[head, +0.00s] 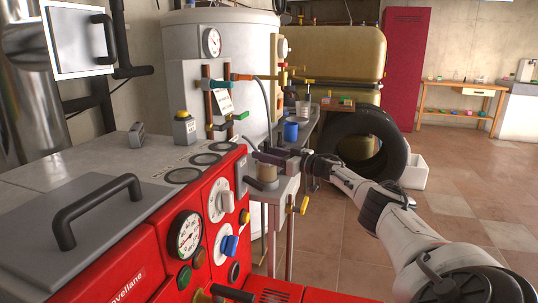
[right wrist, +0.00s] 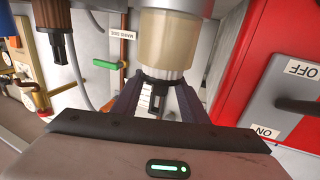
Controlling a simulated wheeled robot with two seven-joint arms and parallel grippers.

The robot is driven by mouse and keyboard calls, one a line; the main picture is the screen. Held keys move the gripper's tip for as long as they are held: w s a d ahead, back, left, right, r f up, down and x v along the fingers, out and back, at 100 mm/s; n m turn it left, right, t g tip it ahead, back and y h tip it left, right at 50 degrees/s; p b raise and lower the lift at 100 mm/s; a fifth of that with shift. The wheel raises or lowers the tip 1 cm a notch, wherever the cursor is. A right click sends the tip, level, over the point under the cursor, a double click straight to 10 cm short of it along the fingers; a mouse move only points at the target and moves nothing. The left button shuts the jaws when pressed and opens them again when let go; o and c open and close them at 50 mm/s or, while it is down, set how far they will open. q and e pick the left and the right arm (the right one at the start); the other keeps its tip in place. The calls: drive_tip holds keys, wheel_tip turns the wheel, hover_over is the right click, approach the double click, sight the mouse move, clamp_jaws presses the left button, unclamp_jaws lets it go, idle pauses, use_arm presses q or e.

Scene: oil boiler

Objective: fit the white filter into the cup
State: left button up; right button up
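The cup (head: 267,173) is beige and see-through and is mounted beside the red boiler. In the right wrist view, which is upside down, the cup (right wrist: 167,38) shows at top middle. The white filter (right wrist: 166,74) has a ribbed side and a dark end cap; a short ribbed band shows at the cup's rim, in line with it, and the rest is hidden. My right gripper (right wrist: 161,88) has its fingers on both sides of the cap and appears shut on it. In the head view my right gripper (head: 268,158) is just over the cup. My left gripper is not in view.
The red boiler (head: 150,262) with gauges and knobs stands close on the left. A narrow bench (head: 302,128) holds a blue container (head: 291,132). A black tire (head: 368,140) leans behind my arm. The floor at right is clear.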

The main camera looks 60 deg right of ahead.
drive_tip(key=shift+f, duration=0.15)
drive_tip(key=shift+s+p, duration=0.35)
drive_tip(key=shift+p, duration=0.15)
drive_tip(key=shift+s+p, duration=0.95)
drive_tip(key=shift+s, duration=0.15)
use_arm(q)
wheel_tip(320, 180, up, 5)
drive_tip(key=p, duration=0.4)
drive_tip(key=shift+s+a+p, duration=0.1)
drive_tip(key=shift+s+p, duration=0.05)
drive_tip(key=shift+p, duration=0.25)
use_arm(e)
drive_tip(key=s, duration=0.7)
drive_tip(key=shift+s+a+r, duration=0.15)
drive_tip(key=shift+a+r, duration=0.05)
